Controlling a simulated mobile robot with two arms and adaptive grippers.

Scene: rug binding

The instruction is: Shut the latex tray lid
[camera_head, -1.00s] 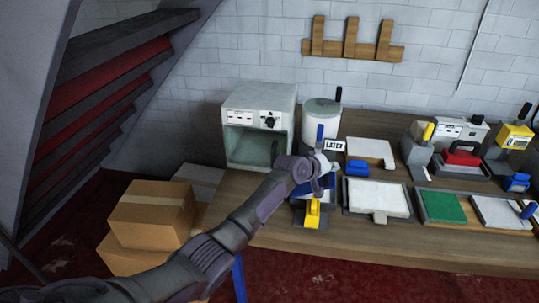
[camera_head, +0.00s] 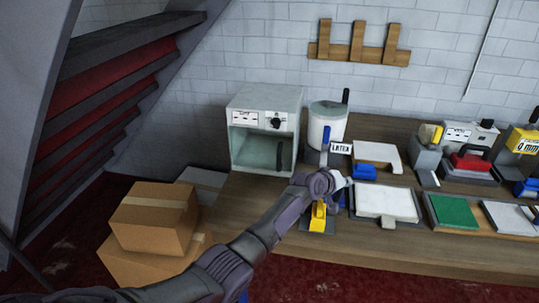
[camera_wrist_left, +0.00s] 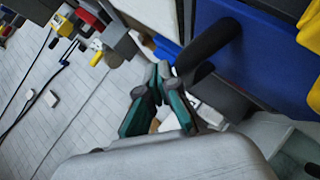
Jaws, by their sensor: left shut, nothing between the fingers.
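My left gripper (camera_head: 345,184) is over the bench beside the LATEX sign (camera_head: 340,148). In the left wrist view its fingers (camera_wrist_left: 158,78) are together with nothing between them. A blue panel with a dark bar handle (camera_wrist_left: 212,40) stands close to the fingertips in that view; it looks like part of the latex tray (camera_wrist_left: 262,55). I cannot tell whether the fingers touch the handle. In the head view my gripper and forearm hide most of the tray, so the lid's angle is unclear. My right gripper is not in view.
A yellow-handled tool (camera_head: 318,217) lies just in front of my wrist. A grey open-fronted cabinet (camera_head: 265,98) and a white pot (camera_head: 326,124) stand behind. A white tray (camera_head: 386,203) and a blue block (camera_head: 364,173) are to the right. Cardboard boxes (camera_head: 155,215) stand left of the bench.

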